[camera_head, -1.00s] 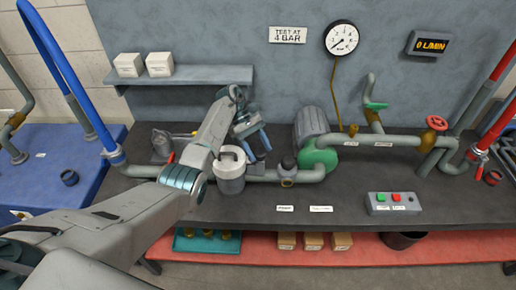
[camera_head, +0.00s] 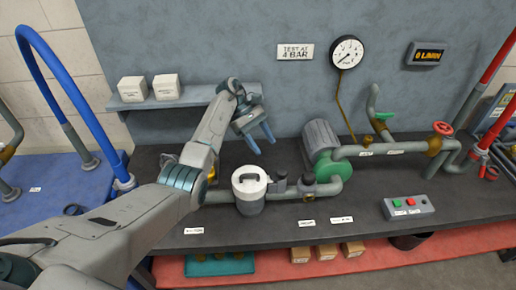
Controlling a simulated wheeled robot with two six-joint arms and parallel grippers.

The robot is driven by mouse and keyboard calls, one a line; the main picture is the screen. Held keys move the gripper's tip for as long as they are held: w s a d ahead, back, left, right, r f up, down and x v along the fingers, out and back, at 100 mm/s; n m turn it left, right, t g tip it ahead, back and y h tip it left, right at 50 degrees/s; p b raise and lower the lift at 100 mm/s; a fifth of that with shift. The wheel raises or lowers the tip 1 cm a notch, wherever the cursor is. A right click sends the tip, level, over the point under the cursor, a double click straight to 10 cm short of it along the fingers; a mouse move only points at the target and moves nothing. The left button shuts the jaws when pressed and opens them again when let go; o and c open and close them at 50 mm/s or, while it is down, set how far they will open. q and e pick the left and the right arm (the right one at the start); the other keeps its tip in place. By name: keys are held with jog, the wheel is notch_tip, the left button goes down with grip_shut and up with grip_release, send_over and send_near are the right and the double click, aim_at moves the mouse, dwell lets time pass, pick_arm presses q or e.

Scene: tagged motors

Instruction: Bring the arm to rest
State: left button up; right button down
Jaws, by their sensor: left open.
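My left arm (camera_head: 185,185) comes in from the lower left and reaches over the left part of the dark bench. My left gripper (camera_head: 262,138) is at its end, open and empty, with its two blue-grey fingers pointing down and to the right. It hangs above and behind the white-lidded canister (camera_head: 249,190), apart from it. My right gripper is not in view.
The bench (camera_head: 260,235) carries a green and grey pump (camera_head: 325,160) with pipes, a red-wheeled valve (camera_head: 441,130) and a button box (camera_head: 408,207). A shelf (camera_head: 190,97) with two white boxes is behind my arm. A gauge (camera_head: 347,53) hangs on the wall.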

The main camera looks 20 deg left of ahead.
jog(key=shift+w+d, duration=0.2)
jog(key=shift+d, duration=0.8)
